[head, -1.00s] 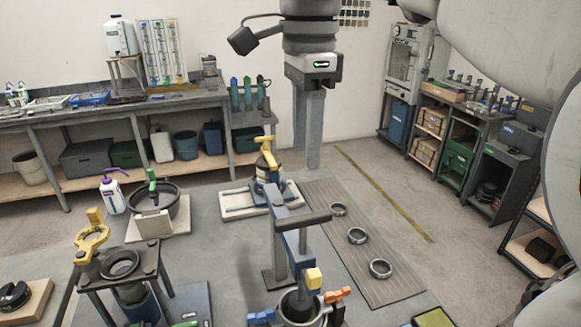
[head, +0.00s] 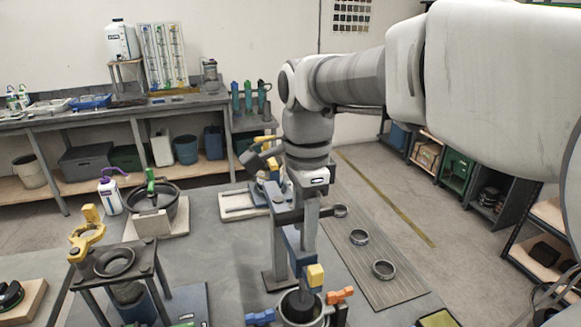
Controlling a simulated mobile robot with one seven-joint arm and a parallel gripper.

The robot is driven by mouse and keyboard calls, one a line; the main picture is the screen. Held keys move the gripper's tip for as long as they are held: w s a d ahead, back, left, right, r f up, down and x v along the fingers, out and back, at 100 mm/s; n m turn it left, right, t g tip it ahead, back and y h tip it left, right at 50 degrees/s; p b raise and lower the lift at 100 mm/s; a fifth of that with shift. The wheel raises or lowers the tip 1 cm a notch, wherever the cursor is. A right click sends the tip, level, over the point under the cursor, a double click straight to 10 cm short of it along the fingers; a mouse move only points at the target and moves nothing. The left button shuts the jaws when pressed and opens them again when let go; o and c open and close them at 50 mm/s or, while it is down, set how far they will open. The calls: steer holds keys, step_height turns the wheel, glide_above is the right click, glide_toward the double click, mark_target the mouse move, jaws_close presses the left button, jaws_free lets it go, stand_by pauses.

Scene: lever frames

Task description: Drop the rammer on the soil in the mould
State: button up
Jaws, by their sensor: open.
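Under the yellow block sits the mould (head: 323,315), a round metal ring with dark contents, partly hidden by the rammer parts. Blue (head: 260,317) and orange (head: 339,295) clamp handles stick out at its sides. My gripper (head: 309,240) points down at the lever bar's right end, its fingers long and grey. It is open; the fingers overlap the bar in the picture, and I cannot tell whether they touch it.
A grey ribbed mat with several metal rings (head: 383,270) lies to the right. A black stand (head: 115,262) with a yellow handled part is at the left. A mortar-like bowl (head: 165,205) and a pale board (head: 236,207) lie behind. Bare tabletop shows between them.

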steer(key=shift+f, duration=0.2)
jaws_close()
stand_by(1.4)
